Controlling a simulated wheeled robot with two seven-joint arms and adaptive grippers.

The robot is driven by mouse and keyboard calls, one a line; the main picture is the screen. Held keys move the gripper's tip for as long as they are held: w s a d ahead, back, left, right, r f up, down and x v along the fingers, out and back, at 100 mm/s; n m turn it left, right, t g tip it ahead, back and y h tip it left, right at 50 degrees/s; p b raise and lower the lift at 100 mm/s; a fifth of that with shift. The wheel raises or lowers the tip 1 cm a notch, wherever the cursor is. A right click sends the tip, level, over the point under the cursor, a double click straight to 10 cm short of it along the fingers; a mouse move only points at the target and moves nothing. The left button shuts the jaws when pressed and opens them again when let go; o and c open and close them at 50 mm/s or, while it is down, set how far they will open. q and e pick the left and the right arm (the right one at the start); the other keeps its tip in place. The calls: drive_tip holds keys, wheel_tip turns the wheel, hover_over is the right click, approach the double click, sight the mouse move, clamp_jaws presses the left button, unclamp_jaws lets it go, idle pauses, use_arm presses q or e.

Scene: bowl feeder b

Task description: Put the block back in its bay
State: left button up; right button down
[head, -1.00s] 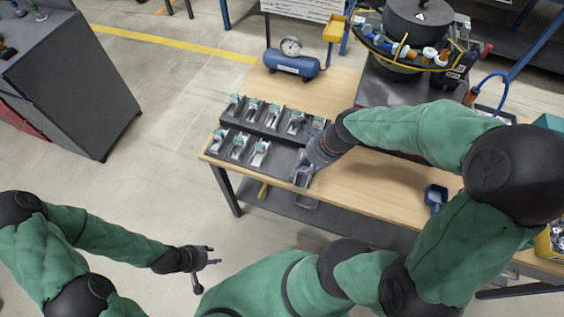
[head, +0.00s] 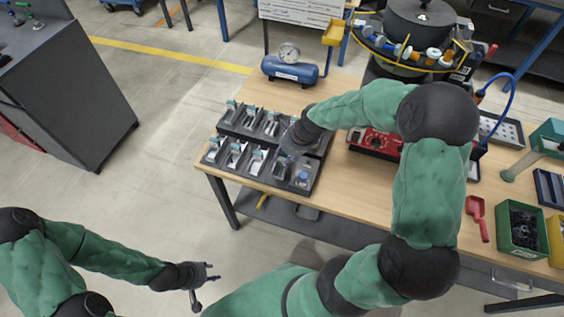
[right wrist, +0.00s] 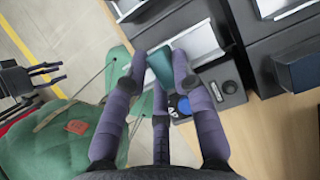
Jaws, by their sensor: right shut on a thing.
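The dark tray of bays (head: 227,171) stands at the left end of the wooden table, with several silver blocks with teal tops, such as a front-row block (head: 235,155). My right gripper (head: 286,158) is over the tray's right half. It is shut on a block, whose teal part (right wrist: 160,66) shows between the fingers in the right wrist view; the rest is largely hidden. I cannot tell whether the block touches the tray. My left gripper (head: 208,272) is open and empty, off the table.
A blue air tank with a gauge (head: 290,68) stands behind the tray. A red control box (head: 374,143) and a bowl feeder (head: 420,25) are to the right. A red scoop (head: 478,216) and a green bin (head: 520,227) lie further right. Bare table lies right of the tray.

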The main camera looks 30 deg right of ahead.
sight(282, 161)
drive_tip(key=shift+w+f, duration=0.3)
drive_tip(key=shift+f, duration=0.1)
drive_tip(key=f+b, duration=0.2)
drive_tip(key=f, duration=0.1)
drive_tip(key=shift+w+f, duration=0.2)
drive_tip(key=shift+f, duration=0.05)
drive_tip(key=shift+r, duration=0.1)
drive_tip(key=c, duration=1)
unclamp_jaws()
drive_tip(key=p+v, duration=0.4)
drive_tip(key=v, duration=0.8)
drive_tip(key=shift+s, duration=0.1)
